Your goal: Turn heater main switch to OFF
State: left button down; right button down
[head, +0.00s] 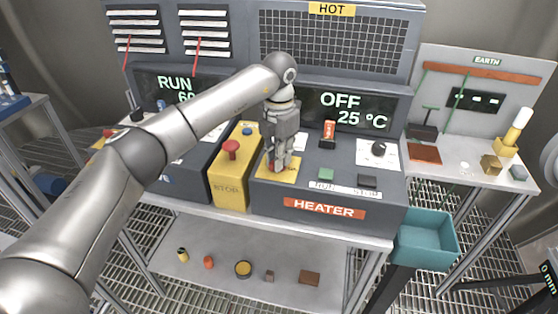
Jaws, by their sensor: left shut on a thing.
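The heater (325,208) is a dark grey console with an orange HEATER label. Its display (345,108) reads OFF and 25 °C. A yellow plate (290,172) lies on its top at the left, with the main switch's red handle (273,164) partly showing. My left gripper (277,166) points down over this plate and is shut on the red handle. Its fingers hide most of the handle, so I cannot tell the exact angle of the switch. My right gripper is not in view.
A yellow STOP box with a red button (231,149) stands close left of my gripper. An orange-topped lever (328,132), a knob (378,149) and a green button (326,174) are to the right. A teal bin (425,256) hangs at the front right.

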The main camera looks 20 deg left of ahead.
pick_arm(q)
jog(key=n+b, duration=0.1)
jog(key=n, duration=0.4)
jog(key=shift+w+r+n+b, duration=0.1)
jog(key=shift+n+b, duration=0.3)
dwell(0.4)
jog(key=c, duration=1.5)
grip_release()
notch_tip(320, 180, up, 12)
jog(key=shift+f, duration=0.1)
